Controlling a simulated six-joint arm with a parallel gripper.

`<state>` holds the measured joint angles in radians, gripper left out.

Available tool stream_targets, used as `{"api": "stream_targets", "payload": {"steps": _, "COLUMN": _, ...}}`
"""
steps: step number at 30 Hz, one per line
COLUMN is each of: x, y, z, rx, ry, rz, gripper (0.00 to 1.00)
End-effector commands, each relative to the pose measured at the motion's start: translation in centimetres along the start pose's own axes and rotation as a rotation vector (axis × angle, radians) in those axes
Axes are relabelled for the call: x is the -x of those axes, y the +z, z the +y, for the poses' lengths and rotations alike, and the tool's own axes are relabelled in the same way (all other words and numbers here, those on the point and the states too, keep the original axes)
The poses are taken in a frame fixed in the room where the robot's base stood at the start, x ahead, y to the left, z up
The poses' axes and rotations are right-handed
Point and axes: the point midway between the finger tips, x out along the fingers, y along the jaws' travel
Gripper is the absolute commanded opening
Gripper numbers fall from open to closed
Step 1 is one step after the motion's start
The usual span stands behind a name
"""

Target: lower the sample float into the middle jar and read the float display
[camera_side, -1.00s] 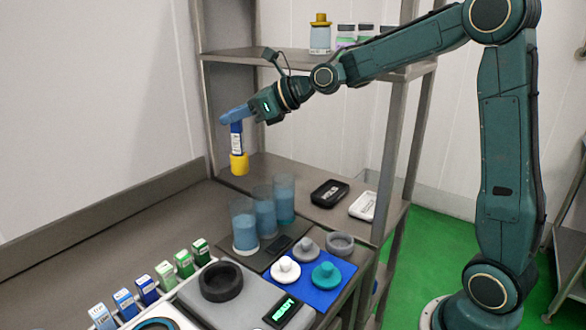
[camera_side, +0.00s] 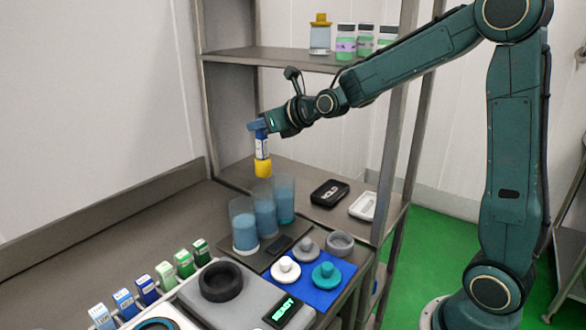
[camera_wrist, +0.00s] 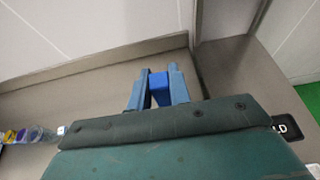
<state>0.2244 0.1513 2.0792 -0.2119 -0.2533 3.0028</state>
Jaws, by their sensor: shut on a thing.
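The sample float, a blue stick with a white label (camera_side: 262,148) and a yellow bottom end, hangs upright from my gripper (camera_side: 258,127). My gripper is shut on its blue top, which also shows between the fingers in the wrist view (camera_wrist: 159,82). The float's yellow end is just above the row of jars and apart from them, as far as the side view shows. The middle jar (camera_side: 264,215) is clear with blue liquid, between the front jar (camera_side: 244,228) and the rear jar (camera_side: 284,200). A small dark display (camera_side: 279,245) lies beside the jars; I cannot read it.
A blue mat (camera_side: 325,290) holds white, grey and teal knobbed lids. A grey ring (camera_side: 340,243) stands behind it. A grey device with a black ring (camera_side: 221,282) and a lit display is in front. Several small cartons (camera_side: 146,290) line the left. Black and white trays lie at right.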

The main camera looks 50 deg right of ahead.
Motion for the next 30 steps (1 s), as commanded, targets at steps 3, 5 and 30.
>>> {"api": "stream_targets", "payload": {"steps": 3, "x": 0.0, "y": -0.1, "z": 0.0, "rx": 0.0, "ry": 0.001, "rz": 0.0, "gripper": 0.0}}
{"api": "stream_targets", "payload": {"steps": 5, "x": -0.1, "y": -0.2, "z": 0.0, "rx": 0.0, "ry": 0.001, "rz": 0.0, "gripper": 0.0}}
{"api": "stream_targets", "payload": {"steps": 30, "x": -1.7, "y": -4.0, "z": 0.0, "rx": 0.0, "ry": 0.002, "rz": 0.002, "gripper": 0.0}}
